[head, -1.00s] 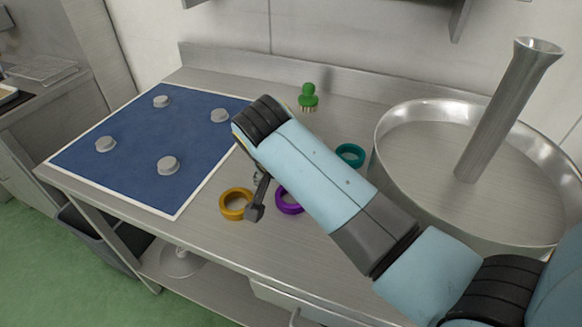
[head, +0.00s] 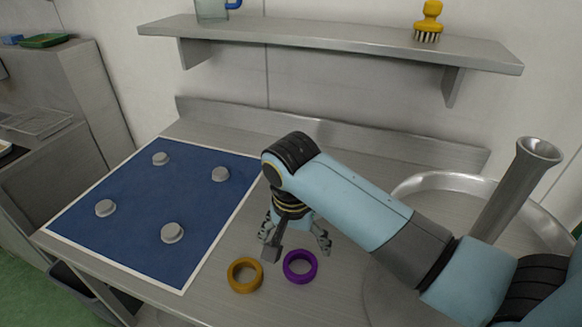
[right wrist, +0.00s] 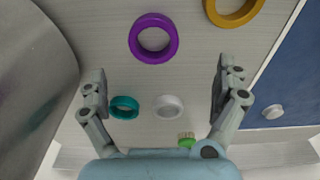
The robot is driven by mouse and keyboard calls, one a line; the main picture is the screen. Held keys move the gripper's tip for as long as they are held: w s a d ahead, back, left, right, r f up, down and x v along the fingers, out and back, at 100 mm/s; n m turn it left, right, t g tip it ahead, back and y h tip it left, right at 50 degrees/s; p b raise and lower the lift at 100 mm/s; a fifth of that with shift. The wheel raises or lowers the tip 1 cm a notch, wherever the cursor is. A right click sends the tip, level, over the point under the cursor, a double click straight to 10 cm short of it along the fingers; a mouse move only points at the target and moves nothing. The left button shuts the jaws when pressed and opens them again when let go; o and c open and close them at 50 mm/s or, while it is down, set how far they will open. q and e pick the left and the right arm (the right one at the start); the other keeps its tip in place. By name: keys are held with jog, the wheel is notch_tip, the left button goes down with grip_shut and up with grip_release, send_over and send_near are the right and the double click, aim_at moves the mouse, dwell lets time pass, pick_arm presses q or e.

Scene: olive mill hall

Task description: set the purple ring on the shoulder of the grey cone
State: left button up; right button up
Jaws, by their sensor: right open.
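The purple ring (head: 300,267) lies flat on the steel table, right of an orange-yellow ring (head: 245,275). It also shows in the right wrist view (right wrist: 174,47). My right gripper (head: 296,246) is open and empty, held above the table just behind the purple ring. In the right wrist view its fingers (right wrist: 160,80) are spread wide. A pale grey round thing (right wrist: 168,107) stands near a teal ring (right wrist: 124,107) there; I cannot tell whether it is the grey cone. My arm seems to hide both in the head view. My left gripper is out of view.
A blue mat (head: 150,225) with several grey knobs (head: 172,233) covers the table's left part. A large steel pan (head: 445,180) with a flared tube (head: 515,190) stands at right. A green brush (right wrist: 187,140) shows in the right wrist view. A shelf (head: 330,38) hangs behind.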

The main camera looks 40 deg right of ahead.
aim_at(300, 269)
jog(key=shift+s+d+f, duration=0.1)
jog(key=shift+s+f, duration=0.3)
jog(key=shift+f, duration=0.2)
jog(key=shift+s+d+f, duration=0.1)
jog(key=shift+s+f, duration=0.25)
jog(key=shift+f, duration=0.25)
jog(key=shift+w+a+f, duration=0.25)
jog(key=shift+f, duration=0.4)
jog(key=shift+w+d+f+p, duration=0.1)
jog(key=shift+d+f+p, duration=0.15)
jog(key=shift+f, duration=0.4)
jog(key=shift+w+d+f+p, duration=0.1)
jog(key=shift+d+f+p, duration=0.1)
jog(key=shift+f, duration=0.4)
jog(key=shift+d+f, duration=0.15)
jog(key=shift+f, duration=0.85)
jog(key=c, duration=1.4)
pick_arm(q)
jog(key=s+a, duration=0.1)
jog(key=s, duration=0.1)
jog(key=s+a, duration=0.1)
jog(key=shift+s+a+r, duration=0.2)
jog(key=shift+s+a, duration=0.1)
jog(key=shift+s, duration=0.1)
pick_arm(e)
jog(key=shift+c, duration=0.6)
